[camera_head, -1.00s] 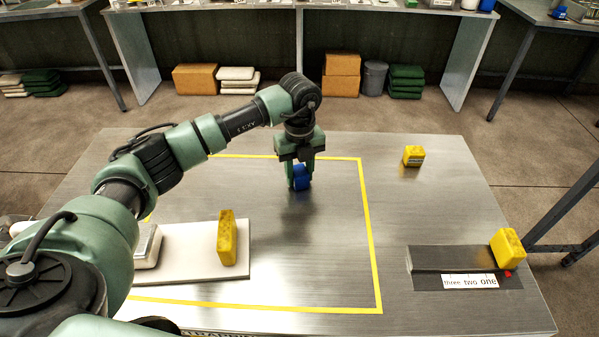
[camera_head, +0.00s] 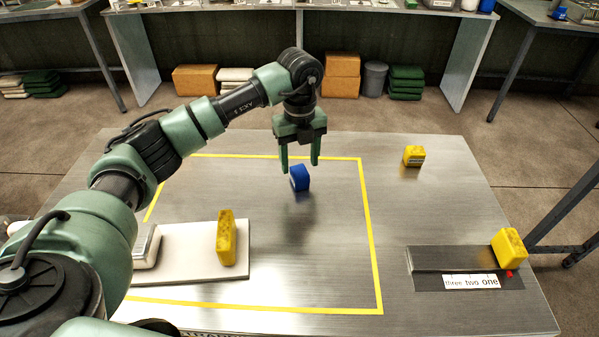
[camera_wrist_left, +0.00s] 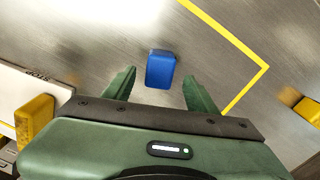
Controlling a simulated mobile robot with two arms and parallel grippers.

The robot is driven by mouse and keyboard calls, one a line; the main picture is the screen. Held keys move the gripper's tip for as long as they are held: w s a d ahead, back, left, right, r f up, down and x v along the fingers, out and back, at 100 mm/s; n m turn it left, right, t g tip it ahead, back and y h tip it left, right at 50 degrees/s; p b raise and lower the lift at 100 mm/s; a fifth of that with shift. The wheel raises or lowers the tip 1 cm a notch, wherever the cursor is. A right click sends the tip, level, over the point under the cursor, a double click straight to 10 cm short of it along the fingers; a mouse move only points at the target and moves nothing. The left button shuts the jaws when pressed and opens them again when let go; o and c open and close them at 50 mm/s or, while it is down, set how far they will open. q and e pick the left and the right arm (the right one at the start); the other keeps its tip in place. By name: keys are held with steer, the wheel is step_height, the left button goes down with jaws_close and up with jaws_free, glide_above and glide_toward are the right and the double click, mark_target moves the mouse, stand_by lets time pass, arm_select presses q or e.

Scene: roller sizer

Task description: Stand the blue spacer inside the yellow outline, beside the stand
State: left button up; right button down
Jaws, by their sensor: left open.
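The blue spacer (camera_head: 299,178) stands on the metal table inside the yellow outline (camera_head: 367,220), near its far side. In the left wrist view the blue spacer (camera_wrist_left: 160,69) lies beyond and between the fingertips, touching neither. My left gripper (camera_head: 300,168) is open and empty just above the spacer; its two fingers also show in the left wrist view (camera_wrist_left: 158,85). A pale board (camera_head: 190,285) at the left of the outline bears a yellow block (camera_head: 226,238) and a metal piece (camera_head: 147,246). My right gripper is not in view.
A yellow block (camera_head: 414,156) stands at the back right, outside the outline. A dark rack (camera_head: 425,260) labelled "three two one" holds another yellow block (camera_head: 509,246) at its right end. The table between outline and rack is clear.

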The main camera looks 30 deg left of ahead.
mark_target(300, 171)
arm_select(q)
step_height(300, 171, up, 7)
steer(key=shift+r+b, duration=0.15)
steer(key=shift+b, duration=0.2)
